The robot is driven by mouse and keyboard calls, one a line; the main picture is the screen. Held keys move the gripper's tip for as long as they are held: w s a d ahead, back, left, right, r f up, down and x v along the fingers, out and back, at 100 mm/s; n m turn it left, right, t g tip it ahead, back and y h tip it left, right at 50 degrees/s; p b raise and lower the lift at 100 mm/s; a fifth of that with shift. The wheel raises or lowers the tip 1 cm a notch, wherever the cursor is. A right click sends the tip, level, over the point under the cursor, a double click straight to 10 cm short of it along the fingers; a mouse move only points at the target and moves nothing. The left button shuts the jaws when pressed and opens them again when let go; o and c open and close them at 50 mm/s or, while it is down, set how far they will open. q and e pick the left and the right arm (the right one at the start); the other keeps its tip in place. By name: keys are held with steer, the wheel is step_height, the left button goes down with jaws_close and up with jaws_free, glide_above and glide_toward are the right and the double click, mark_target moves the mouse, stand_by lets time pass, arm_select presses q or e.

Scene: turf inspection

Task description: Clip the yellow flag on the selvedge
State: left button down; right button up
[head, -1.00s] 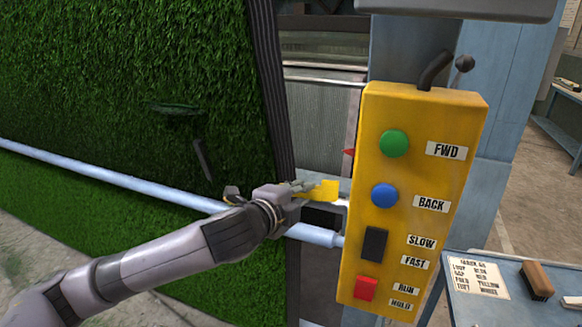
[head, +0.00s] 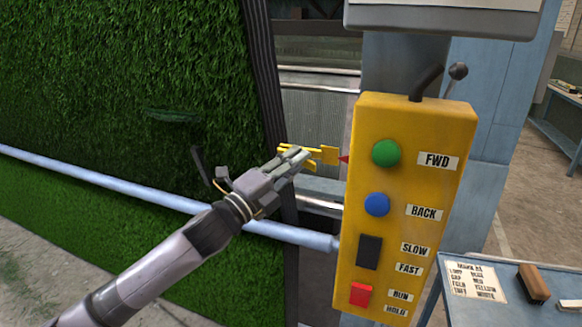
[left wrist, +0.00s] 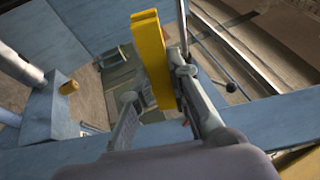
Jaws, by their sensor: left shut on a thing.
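The yellow flag (head: 328,155) is a small clip-like piece held at the tips of my left gripper (head: 294,158). The left wrist view shows the flag (left wrist: 153,60) as a long yellow bar between the fingers of the left gripper (left wrist: 160,100), which is shut on it. The selvedge (head: 264,75) is the dark strip down the right edge of the green turf (head: 100,75). In the head view the gripper overlaps the selvedge's line, with the flag to its right. Whether the flag touches the selvedge cannot be told. My right gripper is not in view.
A yellow control box (head: 405,230) with green, blue and red buttons stands just right of the flag. A red pointer (head: 343,159) lies between them. A pale bar (head: 100,190) crosses the turf. A blue table (head: 510,300) with a card and a brush is at lower right.

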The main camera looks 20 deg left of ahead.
arm_select(q)
steer(key=w+r+p, duration=0.2)
steer(key=w+p, duration=0.1)
steer(key=w, duration=0.5)
steer(key=shift+w+d+r, duration=0.15)
steer(key=shift+w+d, duration=0.05)
steer(key=shift+w, duration=0.05)
steer(key=shift+s, duration=0.15)
stand_by(0.6)
stand_by(0.5)
steer(key=shift+a+p, duration=0.3)
steer(key=shift+a, duration=0.65)
stand_by(1.0)
steer(key=shift+a+p, duration=0.3)
steer(key=shift+a, duration=1.6)
stand_by(1.8)
